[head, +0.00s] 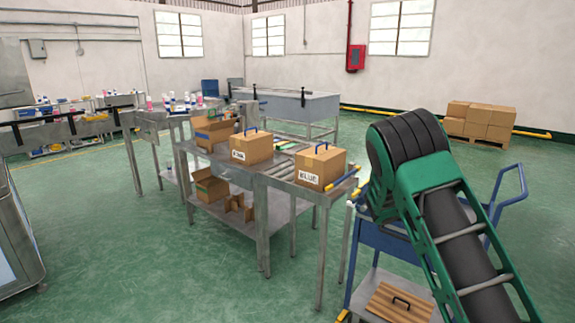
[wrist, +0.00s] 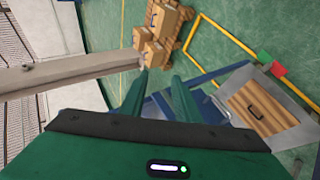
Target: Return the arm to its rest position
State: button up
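My arm (head: 415,170), green with black bands, rises at the right of the head view. Its gripper end is not visible there. In the wrist view my gripper (wrist: 161,78) shows two green fingers that stand apart with nothing between them. Past the fingers are a blue cart frame and the floor. No object is touching the fingers.
A blue cart (head: 385,240) with a wooden board (head: 399,302) is beside my arm; the board also shows in the wrist view (wrist: 254,106). A metal table (head: 225,172) bears boxes labelled PINK (head: 250,148) and BLUE (head: 321,167). Stacked cartons (head: 480,120) stand behind; green floor is open at left.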

jog(key=s+d+r+m+y, duration=0.15)
jog(key=s+r+y, duration=0.25)
jog(key=s, duration=0.5)
jog(key=s+a+r+y, duration=0.2)
jog(key=s+a, duration=0.2)
jog(key=s, duration=0.6)
jog(key=s+a+r+t+y, duration=0.1)
jog(key=s+a, duration=0.4)
jog(key=s, duration=0.5)
jog(key=s+a+r+y, duration=0.3)
jog(key=s+a+y, duration=0.1)
jog(key=s, duration=0.6)
jog(key=shift+a+r+m+t, duration=0.25)
jog(key=shift+r+m+t, duration=0.15)
jog(key=shift+m, duration=0.05)
jog(key=shift+w+f, duration=0.25)
jog(key=shift+w, duration=0.4)
